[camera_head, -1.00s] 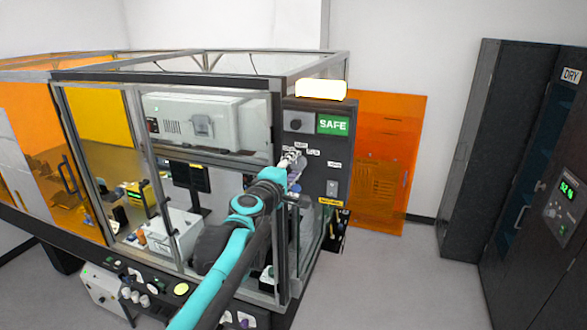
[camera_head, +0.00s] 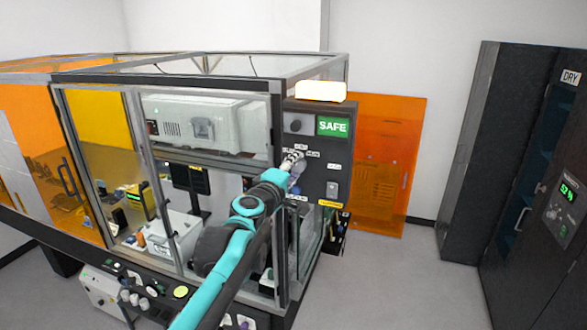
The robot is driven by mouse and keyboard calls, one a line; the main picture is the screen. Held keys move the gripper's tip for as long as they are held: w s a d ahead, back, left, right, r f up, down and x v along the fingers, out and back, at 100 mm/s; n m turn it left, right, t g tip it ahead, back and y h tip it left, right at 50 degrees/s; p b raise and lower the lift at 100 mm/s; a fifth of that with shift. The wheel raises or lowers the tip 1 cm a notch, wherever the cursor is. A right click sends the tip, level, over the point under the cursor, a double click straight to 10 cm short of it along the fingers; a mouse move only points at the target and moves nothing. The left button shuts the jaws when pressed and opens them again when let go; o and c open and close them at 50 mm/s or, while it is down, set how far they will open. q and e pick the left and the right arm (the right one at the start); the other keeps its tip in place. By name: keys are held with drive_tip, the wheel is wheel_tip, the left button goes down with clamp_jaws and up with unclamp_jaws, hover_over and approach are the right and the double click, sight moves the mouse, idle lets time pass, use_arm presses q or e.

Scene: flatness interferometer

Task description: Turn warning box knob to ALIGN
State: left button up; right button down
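The warning box (camera_head: 319,178) is a dark upright panel on the right corner of the glazed enclosure. A green SAFE sign (camera_head: 333,126) is lit near its top, beside a small dark round part. Small white labels sit around the middle of the panel, too small to read. My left arm reaches up from the bottom, and my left gripper (camera_head: 290,160) is at the panel's middle, by these labels. The knob there is mostly hidden by the gripper, and I cannot tell its setting or whether the fingers grip it. My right gripper is not in view.
A glowing lamp (camera_head: 321,90) sits on top of the box. A switch (camera_head: 332,189) is lower right on the panel. An orange screen (camera_head: 385,160) stands behind, and a dark dry cabinet (camera_head: 540,170) at right. Floor between is clear.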

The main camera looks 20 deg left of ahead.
use_arm(q)
drive_tip(key=shift+o, duration=0.3)
drive_tip(key=shift+s, duration=0.1)
drive_tip(key=s, duration=1.2)
drive_tip(key=shift+a+r, duration=0.25)
drive_tip(key=shift+a, duration=0.15)
drive_tip(key=shift+w, duration=0.1)
